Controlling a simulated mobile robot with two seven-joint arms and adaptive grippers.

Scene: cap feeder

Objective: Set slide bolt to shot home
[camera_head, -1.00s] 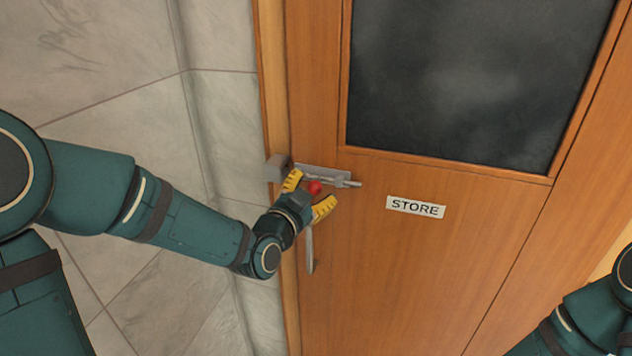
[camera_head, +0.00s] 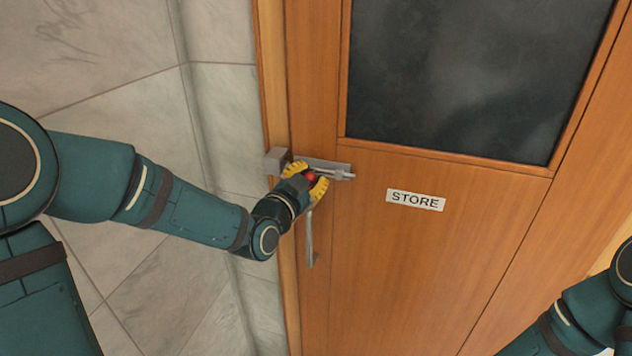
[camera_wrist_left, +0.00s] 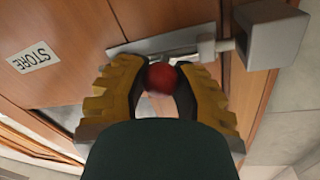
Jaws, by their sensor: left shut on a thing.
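The slide bolt (camera_head: 341,173) is a grey metal bar on a plate across the wooden door. Its red knob (camera_head: 310,176) lies between the yellow fingers of my left gripper (camera_head: 307,180), which is shut on it. In the left wrist view the red knob (camera_wrist_left: 161,78) sits between both fingers of the left gripper (camera_wrist_left: 160,88). The grey keeper block (camera_head: 278,161) is on the frame, left of the bolt. In the wrist view a rod reaches the keeper block (camera_wrist_left: 270,35). My fingers hide part of the bolt. My right gripper is out of view.
A long grey door handle (camera_head: 310,240) hangs just below the left gripper. A STORE sign (camera_head: 416,200) and a dark window panel (camera_head: 470,75) are on the door to the right. A tiled wall (camera_head: 225,130) is at left.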

